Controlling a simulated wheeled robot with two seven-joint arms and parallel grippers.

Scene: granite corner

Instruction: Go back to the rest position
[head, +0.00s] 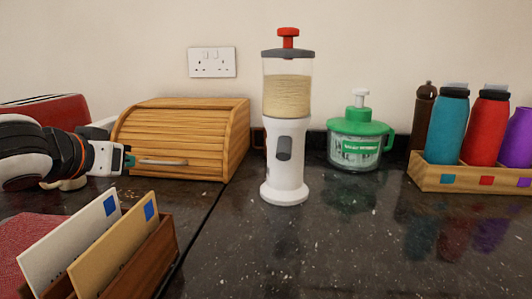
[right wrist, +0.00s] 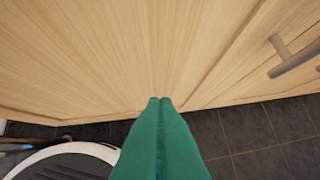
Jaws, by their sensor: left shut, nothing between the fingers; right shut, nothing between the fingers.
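My left gripper (head: 128,160) comes in from the left in the head view, at the left end of the handle of the wooden bread box (head: 190,140). Its fingers are small here, and I cannot tell whether they touch the handle. The bread box's slatted front is down. My right gripper (right wrist: 160,103) shows only in the right wrist view, as two green fingers pressed together with nothing between them. It is in front of a light wooden cabinet front (right wrist: 130,50), above a dark tiled floor (right wrist: 265,130).
A white dispenser (head: 287,160) stands mid-counter, with a green-lidded chopper (head: 358,140) behind it to the right. A wooden rack (head: 435,178) of bottles is at the right. A letter holder (head: 165,245) with envelopes stands front left. The front-right counter (head: 370,250) is clear.

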